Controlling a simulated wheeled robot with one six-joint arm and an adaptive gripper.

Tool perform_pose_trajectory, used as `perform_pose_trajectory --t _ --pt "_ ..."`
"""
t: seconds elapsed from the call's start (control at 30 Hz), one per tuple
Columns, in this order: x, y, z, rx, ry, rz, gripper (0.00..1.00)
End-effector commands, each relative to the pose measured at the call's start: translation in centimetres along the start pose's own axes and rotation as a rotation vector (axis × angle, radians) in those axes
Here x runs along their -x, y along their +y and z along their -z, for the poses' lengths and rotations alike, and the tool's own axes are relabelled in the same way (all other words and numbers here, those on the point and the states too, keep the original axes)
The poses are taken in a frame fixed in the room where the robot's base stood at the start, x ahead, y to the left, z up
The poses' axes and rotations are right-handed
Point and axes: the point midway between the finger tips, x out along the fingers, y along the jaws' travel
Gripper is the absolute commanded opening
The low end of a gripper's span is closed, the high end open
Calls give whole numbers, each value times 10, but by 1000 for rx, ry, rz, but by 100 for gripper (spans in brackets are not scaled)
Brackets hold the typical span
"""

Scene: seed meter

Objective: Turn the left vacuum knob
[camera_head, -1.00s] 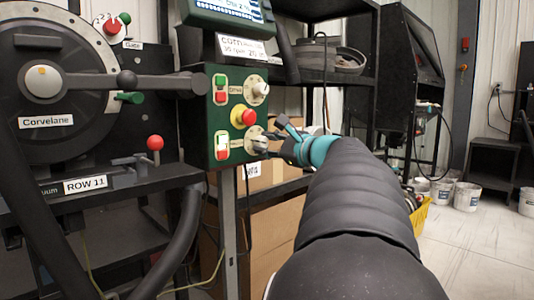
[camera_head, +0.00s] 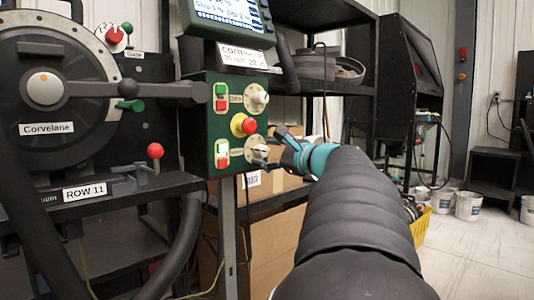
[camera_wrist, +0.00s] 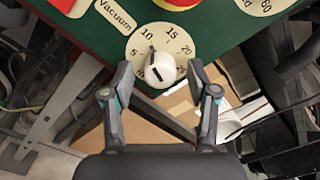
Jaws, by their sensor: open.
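In the head view this knob (camera_head: 259,153) is the lower one on the green panel, partly hidden by my fingers. My gripper (camera_wrist: 161,77) is open, with one fingertip on each side of the knob. Gaps show between the fingertips and the knob in the wrist view. The gripper also shows in the head view (camera_head: 270,151).
The green control box (camera_head: 229,179) carries another white knob (camera_head: 258,98), a red stop button (camera_head: 250,126) on yellow, and red and green switches. A black lever (camera_head: 165,91) reaches toward the box from the left. Cardboard boxes (camera_head: 272,232) stand below.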

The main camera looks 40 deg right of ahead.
Motion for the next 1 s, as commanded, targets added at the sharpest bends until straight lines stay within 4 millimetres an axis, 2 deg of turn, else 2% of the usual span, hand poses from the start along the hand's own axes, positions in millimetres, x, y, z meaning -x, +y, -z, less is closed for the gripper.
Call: perform_pose_trajectory --t 0.13,0.23,0.5,0.7,1.0 --pt "6 -1 0 0 2 2 59" --pt "18 -1 0 1 2 3 59" --pt "70 -1 1 0 4 4 59" --pt "102 -1 1 1 2 3 59" --pt "120 0 0 0 1 0 59"
